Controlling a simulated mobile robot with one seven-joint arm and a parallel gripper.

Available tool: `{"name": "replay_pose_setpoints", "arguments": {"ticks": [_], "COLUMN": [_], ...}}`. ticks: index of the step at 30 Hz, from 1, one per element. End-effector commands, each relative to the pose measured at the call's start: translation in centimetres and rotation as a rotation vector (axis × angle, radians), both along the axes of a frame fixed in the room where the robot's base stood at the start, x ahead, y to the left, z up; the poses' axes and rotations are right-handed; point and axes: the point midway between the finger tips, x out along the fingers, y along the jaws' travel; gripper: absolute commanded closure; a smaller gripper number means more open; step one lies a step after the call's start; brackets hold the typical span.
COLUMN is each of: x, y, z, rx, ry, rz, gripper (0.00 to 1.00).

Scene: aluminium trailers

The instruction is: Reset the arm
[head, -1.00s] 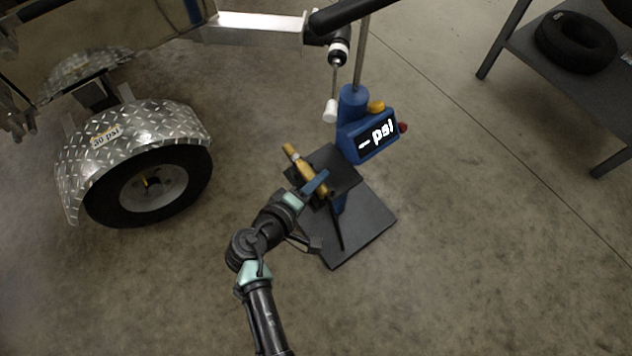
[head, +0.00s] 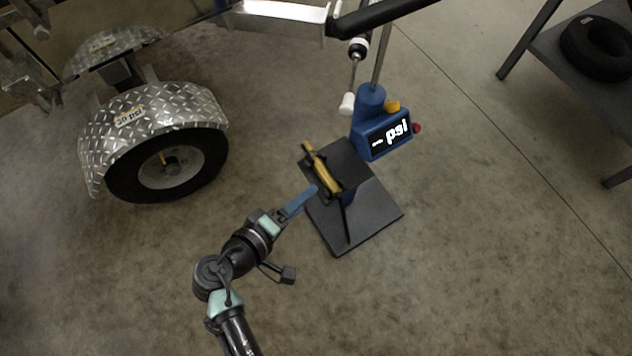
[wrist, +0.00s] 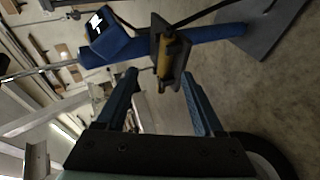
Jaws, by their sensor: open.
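My arm reaches up from the bottom of the head view, and my gripper (head: 303,198) is at its end, left of a small black stand. In the wrist view my gripper (wrist: 160,92) shows two blue fingers spread apart with nothing held between them. A brass-coloured tool (head: 322,170) lies on the black shelf of the stand. It also shows in the wrist view (wrist: 167,58), beyond the fingertips and apart from them.
A blue unit (head: 385,135) with a "psi" display stands on a post above the black base plate (head: 365,222). A trailer wheel (head: 168,168) under a diamond-plate fender (head: 155,112) is at left. A dark table (head: 575,75) holding a tyre is at upper right. Floor is clear at lower right.

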Motion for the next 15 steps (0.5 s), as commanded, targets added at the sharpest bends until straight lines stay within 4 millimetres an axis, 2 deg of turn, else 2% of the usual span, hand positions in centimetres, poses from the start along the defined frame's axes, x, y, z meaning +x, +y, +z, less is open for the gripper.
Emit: {"name": "replay_pose_setpoints", "arguments": {"ticks": [1, 6, 15], "x": [-0.5, -1.5, -1.5], "y": [0.4, 1.1, 1.3], "z": [0.7, 1.5, 1.7], "rx": [-0.001, -0.003, 0.000], "ry": [-0.003, -0.008, -0.013], "rz": [0.002, 0.000, 0.000], "gripper": [0.31, 0.31, 0.31]}}
